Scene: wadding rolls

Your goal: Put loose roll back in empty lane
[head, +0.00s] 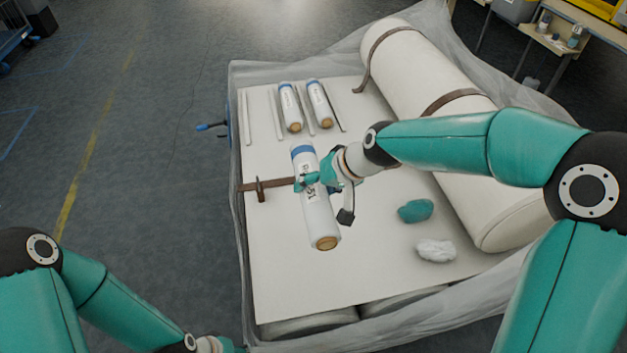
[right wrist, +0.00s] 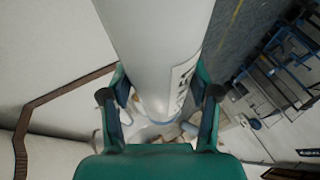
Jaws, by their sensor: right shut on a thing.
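The loose roll (head: 318,218) is white with a blue band at its far end and a brown core at its near end. My right gripper (head: 311,182) is shut around its middle. The right wrist view shows the roll (right wrist: 155,45) between both fingers (right wrist: 160,108). I cannot tell its height above the board. The empty lane (head: 260,118) is at the board's far left, between two thin strips. Two similar rolls (head: 290,108) (head: 320,104) lie in the lanes to its right. Only a teal edge of my left gripper (head: 232,347) shows at the bottom; its fingers are hidden.
A large white wadding roll (head: 425,90) with brown straps lies along the board's right side. A teal lump (head: 415,211) and a white crumpled lump (head: 436,250) lie on the white board (head: 280,270). A brown strap (head: 262,187) with a buckle crosses the left edge. Clear film surrounds the board.

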